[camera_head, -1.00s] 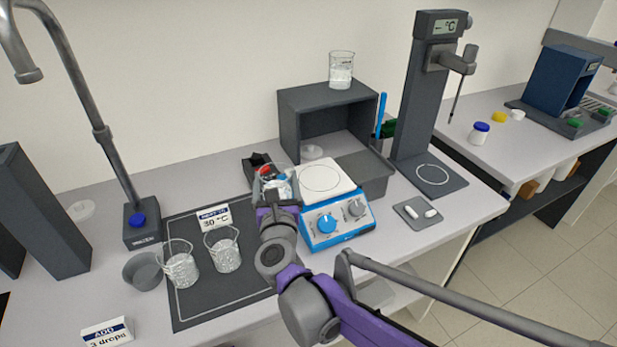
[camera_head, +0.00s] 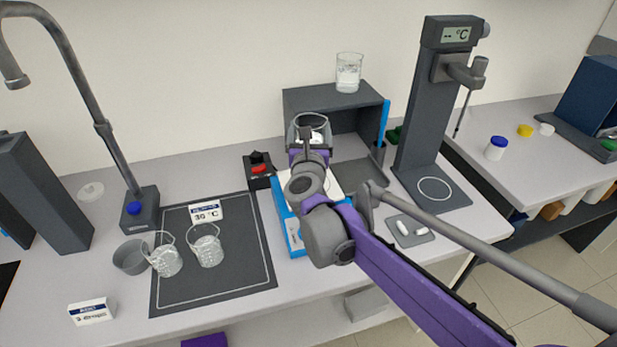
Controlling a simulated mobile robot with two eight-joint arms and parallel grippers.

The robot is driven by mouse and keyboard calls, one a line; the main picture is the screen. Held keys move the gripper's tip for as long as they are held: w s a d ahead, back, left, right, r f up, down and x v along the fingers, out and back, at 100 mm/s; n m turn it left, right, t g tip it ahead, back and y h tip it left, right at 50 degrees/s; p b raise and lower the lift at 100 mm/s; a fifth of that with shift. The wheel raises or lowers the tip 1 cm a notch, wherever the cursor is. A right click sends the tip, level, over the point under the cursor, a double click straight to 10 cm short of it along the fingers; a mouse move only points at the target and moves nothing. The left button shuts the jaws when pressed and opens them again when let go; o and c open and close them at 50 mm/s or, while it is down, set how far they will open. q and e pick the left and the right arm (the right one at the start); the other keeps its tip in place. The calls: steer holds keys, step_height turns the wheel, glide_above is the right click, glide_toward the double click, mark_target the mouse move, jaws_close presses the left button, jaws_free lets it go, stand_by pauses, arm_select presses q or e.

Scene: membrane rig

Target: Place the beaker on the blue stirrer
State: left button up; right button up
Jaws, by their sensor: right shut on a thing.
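The blue stirrer (camera_head: 291,232) stands on the bench with a white top plate (camera_head: 333,181). My right arm covers most of it. My right gripper (camera_head: 310,151) is shut on a clear glass beaker (camera_head: 311,124). The beaker is upright and shows over the back part of the stirrer. Whether it touches the plate is hidden behind my gripper and arm. My left gripper is not in view.
Two beakers (camera_head: 164,262) (camera_head: 206,250) stand on the dark mat (camera_head: 215,292). Another beaker (camera_head: 348,74) stands on the grey open box (camera_head: 303,99) behind. A tall thermometer stand (camera_head: 428,110) and a small tray with white bars (camera_head: 411,230) are at the right.

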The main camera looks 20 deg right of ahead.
step_height(320, 180, down, 6)
steer(key=shift+a+r+b, duration=0.1)
steer(key=shift+r+b, duration=0.1)
steer(key=shift+b, duration=0.1)
steer(key=shift+f, duration=2)
steer(key=shift+f, duration=0.1)
steer(key=shift+f+b, duration=0.15)
steer(key=shift+b, duration=0.15)
steer(key=o, duration=1.4)
steer(key=shift+c, duration=0.2)
